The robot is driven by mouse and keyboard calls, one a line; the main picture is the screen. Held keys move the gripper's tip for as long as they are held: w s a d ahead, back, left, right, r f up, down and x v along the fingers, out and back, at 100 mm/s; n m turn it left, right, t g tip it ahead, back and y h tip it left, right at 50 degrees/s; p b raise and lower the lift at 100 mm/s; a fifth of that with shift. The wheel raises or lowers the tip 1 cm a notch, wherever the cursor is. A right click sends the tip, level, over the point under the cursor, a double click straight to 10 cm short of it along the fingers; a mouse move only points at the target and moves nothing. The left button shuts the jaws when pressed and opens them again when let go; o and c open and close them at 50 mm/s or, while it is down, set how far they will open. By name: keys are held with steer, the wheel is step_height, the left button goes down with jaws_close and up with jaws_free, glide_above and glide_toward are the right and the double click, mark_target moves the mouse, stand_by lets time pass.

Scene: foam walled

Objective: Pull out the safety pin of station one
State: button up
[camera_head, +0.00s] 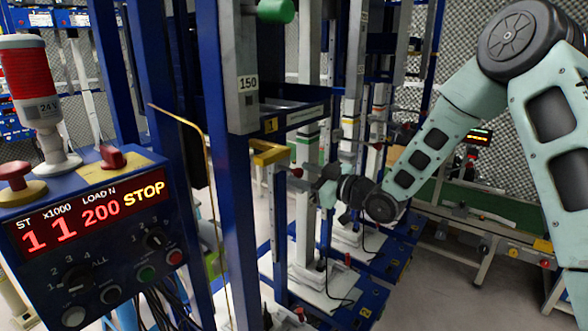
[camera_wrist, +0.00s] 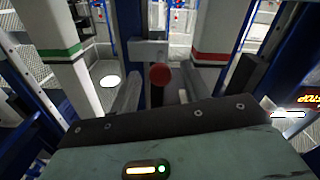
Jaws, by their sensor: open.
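In the wrist view the red knob (camera_wrist: 160,74) lies ahead, close to the middle between my two grey fingers. My gripper (camera_head: 316,184) is open, just right of the knob in the head view. I cannot tell whether the fingertips reach around the knob or stop short of it. The pin's shaft is hidden.
A control box (camera_head: 90,225) with a lit STOP display and a red-topped lamp (camera_head: 28,75) stand at the left. Blue posts (camera_head: 228,200) rise close beside the knob. More stations with red knobs stand behind. A green conveyor (camera_head: 470,205) is at the right.

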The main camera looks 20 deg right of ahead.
steer(key=shift+x, duration=1.75)
jaws_close()
steer(key=shift+s+d+f, duration=0.1)
steer(key=shift+s+d, duration=0.2)
steer(key=shift+s, duration=0.05)
steer(key=b+v, duration=0.1)
steer(key=v, duration=0.7)
jaws_free()
steer(key=shift+s, duration=0.1)
steer(key=shift+s+d, duration=0.1)
steer(key=shift+d, duration=0.05)
